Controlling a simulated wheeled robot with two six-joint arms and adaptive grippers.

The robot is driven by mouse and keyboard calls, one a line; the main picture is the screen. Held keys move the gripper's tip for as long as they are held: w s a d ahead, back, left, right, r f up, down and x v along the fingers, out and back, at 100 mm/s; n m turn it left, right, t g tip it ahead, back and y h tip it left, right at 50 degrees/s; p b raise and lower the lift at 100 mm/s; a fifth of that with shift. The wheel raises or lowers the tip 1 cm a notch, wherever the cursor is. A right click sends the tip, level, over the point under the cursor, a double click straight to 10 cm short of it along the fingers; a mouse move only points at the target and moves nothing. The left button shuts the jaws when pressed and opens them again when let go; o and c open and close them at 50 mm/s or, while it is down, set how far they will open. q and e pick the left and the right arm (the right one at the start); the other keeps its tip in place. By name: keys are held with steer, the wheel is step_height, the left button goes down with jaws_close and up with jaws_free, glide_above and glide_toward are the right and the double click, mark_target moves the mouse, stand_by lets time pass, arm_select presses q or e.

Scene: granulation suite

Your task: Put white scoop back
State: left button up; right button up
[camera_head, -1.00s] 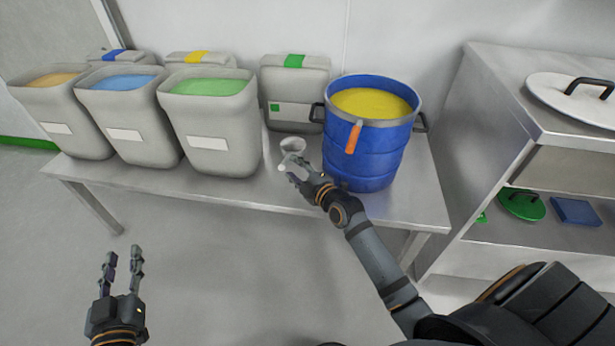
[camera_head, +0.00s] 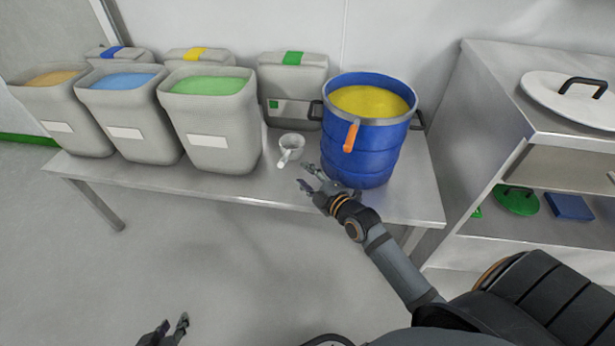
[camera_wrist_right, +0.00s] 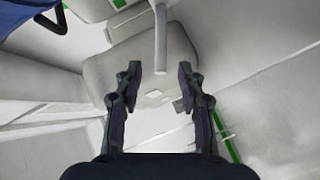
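The white scoop (camera_head: 291,145) rests on the steel table between the green-filled bin and the blue drum, its handle pointing toward the table's front edge. My right gripper (camera_head: 307,177) is open and empty, just right of and in front of the scoop handle, apart from it. In the right wrist view, a pale rod that looks like the scoop handle (camera_wrist_right: 160,45) shows beyond my spread right fingers (camera_wrist_right: 158,80). My left gripper (camera_head: 170,330) is at the bottom edge, partly cut off, with its fingers apart and nothing between them.
The blue drum (camera_head: 366,145) of yellow powder, with an orange handle (camera_head: 351,137) on its front, stands close beside my right gripper. Grey bins with orange, blue and green (camera_head: 209,87) contents stand left. A steel shelf (camera_head: 480,140) with lids is at right.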

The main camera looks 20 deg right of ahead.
steer(key=s+a+f+m+g, duration=0.1)
steer(key=s+f+m+g, duration=0.2)
steer(key=s+f+m, duration=0.3)
steer(key=s+a+f+m+g+h, duration=0.1)
steer(key=s+a+f+m+g, duration=0.1)
steer(key=s+f+m+g, duration=0.2)
steer(key=s+f+m, duration=0.3)
steer(key=s+m, duration=0.2)
steer(key=s, duration=0.3)
steer(key=shift+s, duration=0.25)
steer(key=shift+f, duration=0.1)
